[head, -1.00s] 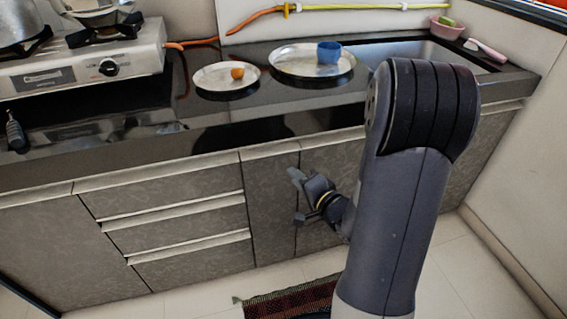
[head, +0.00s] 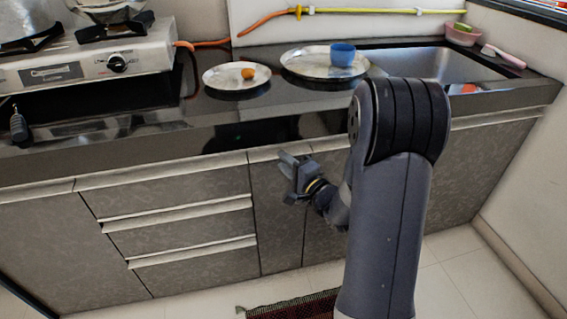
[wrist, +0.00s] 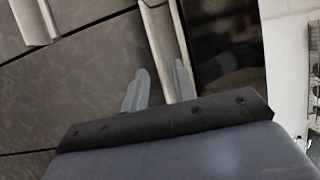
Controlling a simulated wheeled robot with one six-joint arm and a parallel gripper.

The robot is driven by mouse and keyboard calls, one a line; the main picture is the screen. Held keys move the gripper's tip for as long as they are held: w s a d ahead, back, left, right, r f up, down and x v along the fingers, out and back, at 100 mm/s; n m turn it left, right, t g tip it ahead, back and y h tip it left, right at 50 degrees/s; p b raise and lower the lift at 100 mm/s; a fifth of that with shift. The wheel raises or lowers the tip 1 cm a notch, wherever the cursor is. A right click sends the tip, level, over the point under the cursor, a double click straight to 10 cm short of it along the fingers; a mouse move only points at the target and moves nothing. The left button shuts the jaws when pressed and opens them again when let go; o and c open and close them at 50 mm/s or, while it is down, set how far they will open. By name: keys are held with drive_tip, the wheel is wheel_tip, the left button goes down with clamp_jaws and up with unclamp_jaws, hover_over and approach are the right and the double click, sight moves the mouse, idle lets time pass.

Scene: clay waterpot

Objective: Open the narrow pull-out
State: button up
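The narrow pull-out (head: 275,235) is a tall, slim grey panel between the drawer stack and the wider door on the right. It looks shut, flush with its neighbours. A pale handle strip (head: 262,156) runs along its top edge. My gripper (head: 288,168) is at the upper part of this panel, just below the strip's right end. In the wrist view my two fingers (wrist: 158,86) are apart with nothing held. The pale strip (wrist: 160,38) runs toward the gap between them; I cannot tell if they touch it. My arm hides part of the door on the right.
Three drawers (head: 180,233) with pale handle strips are left of the panel. The dark counter (head: 215,120) overhangs above, with a stove (head: 85,75), two plates and a sink (head: 430,65). A striped mat (head: 290,308) lies on the floor below.

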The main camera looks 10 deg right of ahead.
drive_tip(key=shift+w+a, duration=0.3)
drive_tip(key=shift+w, duration=0.35)
drive_tip(key=shift+c, duration=0.6)
clamp_jaws()
